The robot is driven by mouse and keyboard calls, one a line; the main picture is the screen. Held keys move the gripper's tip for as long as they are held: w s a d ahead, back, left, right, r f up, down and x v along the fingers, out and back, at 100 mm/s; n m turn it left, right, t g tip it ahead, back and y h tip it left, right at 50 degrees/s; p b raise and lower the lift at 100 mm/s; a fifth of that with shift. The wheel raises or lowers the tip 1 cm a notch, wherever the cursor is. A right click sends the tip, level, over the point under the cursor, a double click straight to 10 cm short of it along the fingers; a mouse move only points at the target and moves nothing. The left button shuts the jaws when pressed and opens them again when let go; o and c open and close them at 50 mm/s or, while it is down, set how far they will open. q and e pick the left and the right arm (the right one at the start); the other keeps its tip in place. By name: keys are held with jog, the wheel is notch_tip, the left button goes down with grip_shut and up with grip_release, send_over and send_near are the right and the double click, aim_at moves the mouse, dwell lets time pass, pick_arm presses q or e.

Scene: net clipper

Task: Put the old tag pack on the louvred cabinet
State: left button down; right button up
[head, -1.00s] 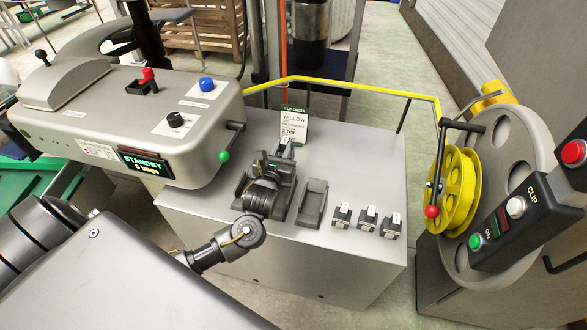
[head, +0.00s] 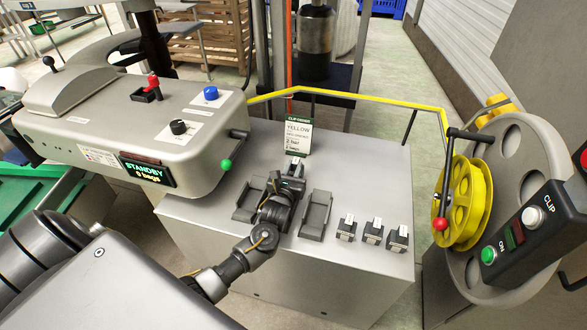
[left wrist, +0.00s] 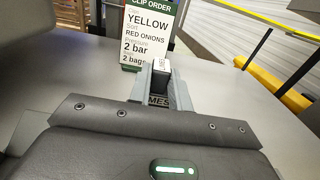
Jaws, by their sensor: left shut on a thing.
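My left gripper (head: 291,178) reaches over the grey cabinet top (head: 215,208) and is shut on a small dark tag pack (head: 295,167) with a white top. In the left wrist view the pack (left wrist: 161,73) stands upright between the grey fingers (left wrist: 158,88), in front of the order sign. The gripper and wrist hide what lies beneath, so I cannot tell whether the pack touches anything below. No louvres show on the cabinet faces in view. My right gripper is not in view.
Two grey cradles, left (head: 249,199) and right (head: 315,215), flank the gripper. Several small black packs (head: 372,231) stand at the front right. The order sign (head: 298,134) stands behind. A yellow rail (head: 340,96) edges the back, and the clipper reel (head: 468,203) is at right.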

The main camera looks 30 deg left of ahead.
pick_arm(q)
jog(key=shift+f, duration=0.15)
jog(key=c, duration=1.3)
grip_release()
jog(key=shift+r, duration=0.2)
jog(key=v, duration=0.7)
jog(key=shift+s, duration=0.25)
